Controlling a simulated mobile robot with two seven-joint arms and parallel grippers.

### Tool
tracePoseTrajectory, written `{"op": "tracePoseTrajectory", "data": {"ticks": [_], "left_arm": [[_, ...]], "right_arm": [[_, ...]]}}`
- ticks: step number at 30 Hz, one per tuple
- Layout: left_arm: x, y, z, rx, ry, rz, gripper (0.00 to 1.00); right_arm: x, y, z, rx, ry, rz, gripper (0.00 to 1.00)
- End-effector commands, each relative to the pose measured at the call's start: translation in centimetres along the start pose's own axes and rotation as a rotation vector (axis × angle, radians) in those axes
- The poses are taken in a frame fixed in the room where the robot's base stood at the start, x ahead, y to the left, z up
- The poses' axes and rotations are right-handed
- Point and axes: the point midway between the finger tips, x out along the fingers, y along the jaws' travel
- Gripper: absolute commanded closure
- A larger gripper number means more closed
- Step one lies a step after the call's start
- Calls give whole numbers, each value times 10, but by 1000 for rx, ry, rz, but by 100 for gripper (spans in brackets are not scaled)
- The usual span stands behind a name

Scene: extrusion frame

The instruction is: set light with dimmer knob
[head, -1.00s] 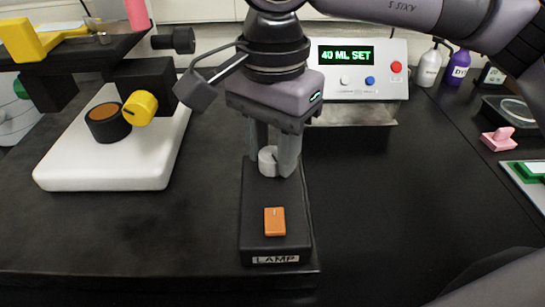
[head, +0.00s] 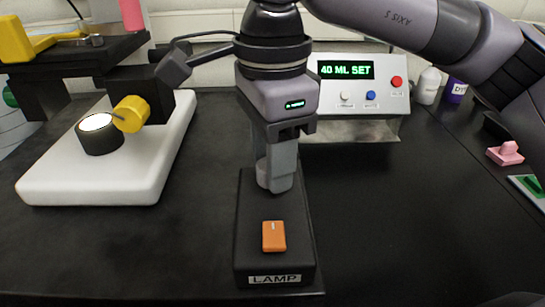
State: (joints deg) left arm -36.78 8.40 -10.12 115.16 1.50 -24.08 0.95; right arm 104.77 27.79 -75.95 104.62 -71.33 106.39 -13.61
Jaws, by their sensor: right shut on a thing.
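The lamp box (head: 253,220) is a long black unit on the dark bench, with a label reading LAMP on its front. An orange switch (head: 274,236) is on its top near the front. The round light (head: 97,123) on the white microscope base glows white. My left gripper is out of view.
A yellow focus knob (head: 131,113) sticks out beside the light on the white base (head: 88,190). A dispenser reading 40 ML SET (head: 357,82) stands behind my right gripper. A pink stamp-like piece (head: 505,154) is at right. The bench right of the lamp box is clear.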

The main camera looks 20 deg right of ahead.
Motion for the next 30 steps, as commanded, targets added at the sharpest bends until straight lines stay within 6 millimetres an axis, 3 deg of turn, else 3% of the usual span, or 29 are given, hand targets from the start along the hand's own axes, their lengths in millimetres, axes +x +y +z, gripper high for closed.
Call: {"op": "tracePoseTrajectory", "data": {"ticks": [10,11,13,23,30], "left_arm": [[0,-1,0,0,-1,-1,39],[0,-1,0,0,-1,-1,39],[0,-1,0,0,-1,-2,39],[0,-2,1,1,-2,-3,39],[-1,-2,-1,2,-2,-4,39]], "right_arm": [[-1,0,1,2,-2,-2,94],[-1,0,0,2,-2,-2,61],[-1,0,0,1,-2,-2,39],[-3,0,0,1,-1,-2,39],[-37,0,1,3,-3,-3,39]]}}
